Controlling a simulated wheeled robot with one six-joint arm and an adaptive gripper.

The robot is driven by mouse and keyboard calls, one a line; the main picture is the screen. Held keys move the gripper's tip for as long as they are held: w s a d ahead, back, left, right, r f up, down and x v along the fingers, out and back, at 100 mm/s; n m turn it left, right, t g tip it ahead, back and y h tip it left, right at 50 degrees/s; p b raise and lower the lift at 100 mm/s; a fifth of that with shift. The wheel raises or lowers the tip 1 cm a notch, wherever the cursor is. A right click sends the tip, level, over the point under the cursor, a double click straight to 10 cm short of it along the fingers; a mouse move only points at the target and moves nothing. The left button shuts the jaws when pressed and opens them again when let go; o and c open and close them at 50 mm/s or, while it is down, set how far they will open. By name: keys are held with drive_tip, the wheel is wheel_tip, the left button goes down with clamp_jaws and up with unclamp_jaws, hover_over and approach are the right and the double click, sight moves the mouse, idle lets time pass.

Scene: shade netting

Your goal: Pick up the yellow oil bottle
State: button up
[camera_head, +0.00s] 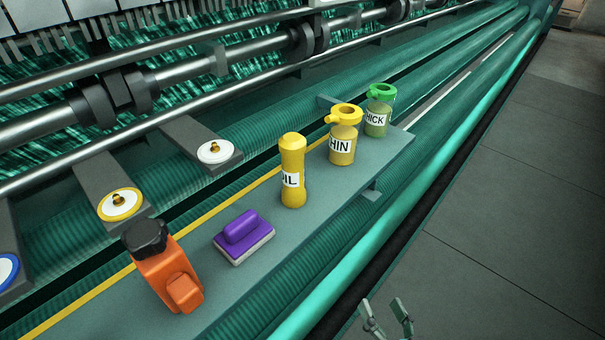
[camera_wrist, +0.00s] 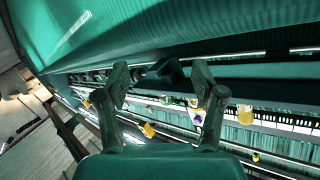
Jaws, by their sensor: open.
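The yellow oil bottle (camera_head: 292,171) stands upright on the grey shelf (camera_head: 262,275). It has a white label reading partly "OIL" and a narrowed waist. It stands between the purple brush and a yellow pot. My gripper (camera_head: 388,318) shows at the bottom edge of the head view, open and empty, to the lower right of the bottle and apart from it, beyond the shelf's front roller. In the wrist view my gripper's two fingers (camera_wrist: 160,85) stand wide apart with nothing between them. Small yellow items show there, too small to tell which is the bottle.
A purple brush (camera_head: 242,236) and an orange tool (camera_head: 165,270) with a black knob stand left of the bottle. A yellow pot (camera_head: 343,136) and a green-lidded pot (camera_head: 379,111) stand right. A teal roller (camera_head: 410,200) runs along the front. Floor (camera_head: 500,230) at right is clear.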

drive_tip(key=w+a+r+n+g+y, duration=0.1)
drive_tip(key=w+a+r+n+y, duration=0.35)
drive_tip(key=w+r, duration=0.4)
drive_tip(key=n+g+y, duration=0.5)
drive_tip(key=n+y, duration=0.1)
drive_tip(key=n, duration=0.2)
approach(302, 170)
drive_tip(key=a, duration=0.1)
drive_tip(key=x, duration=0.5)
drive_tip(key=shift+w+d+f, duration=0.1)
drive_tip(key=shift+f, duration=0.1)
drive_tip(key=shift+x, duration=3)
drive_tip(key=shift+w+d+r, duration=0.1)
clamp_jaws()
